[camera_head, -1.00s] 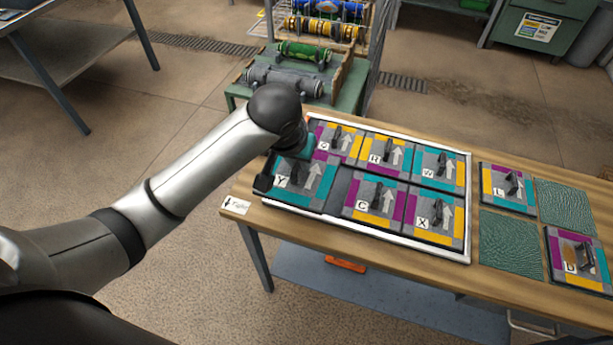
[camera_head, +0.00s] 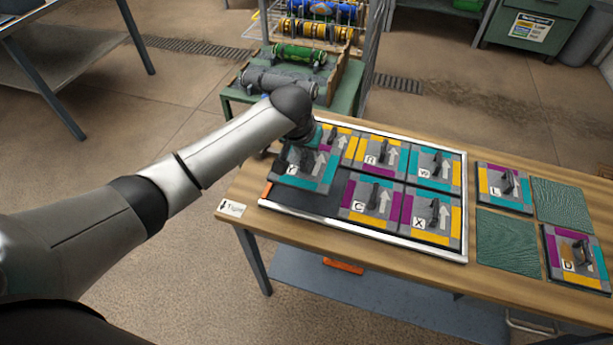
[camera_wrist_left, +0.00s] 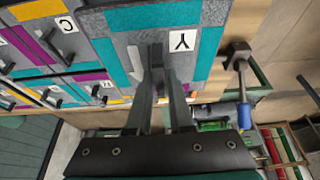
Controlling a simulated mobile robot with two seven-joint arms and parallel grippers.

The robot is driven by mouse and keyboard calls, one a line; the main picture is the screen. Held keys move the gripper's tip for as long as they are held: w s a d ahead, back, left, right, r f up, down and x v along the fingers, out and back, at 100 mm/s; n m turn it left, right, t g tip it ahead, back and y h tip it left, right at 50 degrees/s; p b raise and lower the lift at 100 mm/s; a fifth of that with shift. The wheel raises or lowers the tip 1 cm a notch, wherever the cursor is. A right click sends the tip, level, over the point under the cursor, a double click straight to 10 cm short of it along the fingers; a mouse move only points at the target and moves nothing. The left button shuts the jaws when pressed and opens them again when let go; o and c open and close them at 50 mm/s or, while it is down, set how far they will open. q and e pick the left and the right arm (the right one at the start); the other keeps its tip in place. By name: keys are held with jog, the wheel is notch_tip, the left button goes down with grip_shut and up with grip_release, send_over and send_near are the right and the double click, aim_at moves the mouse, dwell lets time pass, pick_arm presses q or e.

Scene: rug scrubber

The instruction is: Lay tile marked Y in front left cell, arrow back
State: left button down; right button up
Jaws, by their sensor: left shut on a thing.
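The tile marked Y (camera_head: 322,184), grey with teal and purple border blocks, hangs tilted over the left end of the white-rimmed tray (camera_head: 365,237). Its arrow points toward the back. My left gripper (camera_head: 305,152) is shut on the tile's black upright handle; in the left wrist view the fingers (camera_wrist_left: 160,75) hold that handle on the tile (camera_wrist_left: 205,18). The dark floor of the front left cell (camera_head: 318,203) shows bare in front of the tile. The tile hides the back of that cell and part of the back left tile. My right gripper is out of view.
Tiles C (camera_head: 373,197) and X (camera_head: 432,218) fill the rest of the front row. Tiles R (camera_head: 378,152) and W (camera_head: 436,168) sit in the back row. Tiles L (camera_head: 505,187) and D (camera_head: 577,257) lie right of the tray beside green textured pads (camera_head: 507,244).

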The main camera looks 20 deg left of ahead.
aim_at(307, 173)
pick_arm(q)
notch_tip(307, 173, down, 4)
jog(key=shift+r+b, duration=0.1)
jog(key=shift+b, duration=0.25)
notch_tip(307, 173, down, 4)
jog(key=shift+r+b, duration=0.1)
jog(key=shift+b, duration=0.5)
jog(key=c, duration=0.8)
grip_release()
